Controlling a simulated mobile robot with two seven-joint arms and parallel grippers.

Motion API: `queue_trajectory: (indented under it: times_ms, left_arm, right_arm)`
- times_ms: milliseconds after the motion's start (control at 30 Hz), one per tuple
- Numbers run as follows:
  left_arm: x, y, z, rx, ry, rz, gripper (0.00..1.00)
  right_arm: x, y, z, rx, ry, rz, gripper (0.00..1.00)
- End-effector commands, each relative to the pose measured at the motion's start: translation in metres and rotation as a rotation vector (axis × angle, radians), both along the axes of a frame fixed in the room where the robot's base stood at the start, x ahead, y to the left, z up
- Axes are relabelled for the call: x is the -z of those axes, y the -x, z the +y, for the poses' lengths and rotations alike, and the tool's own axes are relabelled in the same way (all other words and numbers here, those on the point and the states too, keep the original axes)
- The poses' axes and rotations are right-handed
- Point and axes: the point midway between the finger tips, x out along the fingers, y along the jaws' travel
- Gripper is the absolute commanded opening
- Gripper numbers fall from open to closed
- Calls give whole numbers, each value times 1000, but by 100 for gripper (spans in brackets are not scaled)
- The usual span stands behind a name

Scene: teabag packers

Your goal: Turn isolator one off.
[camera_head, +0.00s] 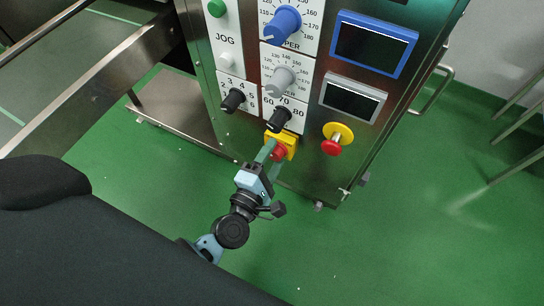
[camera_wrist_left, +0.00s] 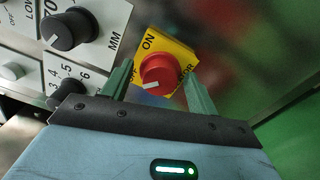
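A red rotary knob (camera_wrist_left: 158,72) sits on a square yellow plate (camera_wrist_left: 163,40), low on the steel control panel; I take it as isolator one. The plate reads ON at the top, with partly hidden lettering at left and right. A white mark shows on the knob's lower face; its exact setting is hard to tell. In the head view, the knob (camera_head: 279,153) is partly behind my fingers. My left gripper (camera_head: 273,156) is open, its green fingers on either side of the knob; the left wrist view shows this gripper (camera_wrist_left: 160,88) too, contact unclear. My right gripper is out of view.
A red button on a round yellow base (camera_head: 338,133) is right of the isolator. Black dials (camera_head: 279,120) and (camera_head: 232,100) sit above and to its left. Two screens (camera_head: 372,44) and (camera_head: 352,97) are higher up. Green floor (camera_head: 420,230) lies clear at right.

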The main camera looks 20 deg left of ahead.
Motion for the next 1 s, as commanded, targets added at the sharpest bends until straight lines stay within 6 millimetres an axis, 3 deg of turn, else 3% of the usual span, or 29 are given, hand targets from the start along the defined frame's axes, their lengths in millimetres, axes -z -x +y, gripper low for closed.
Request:
queue_trajectory:
  times_ms: [333,733,1000]
  left_arm:
    - [1,7,1,0,-4,3,59]
    - [1,65,2,1,-3,3,59]
    - [0,78,3,0,-1,0,59]
  right_arm:
    - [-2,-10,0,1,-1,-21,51]
    - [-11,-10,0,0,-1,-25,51]
    - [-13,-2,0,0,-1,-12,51]
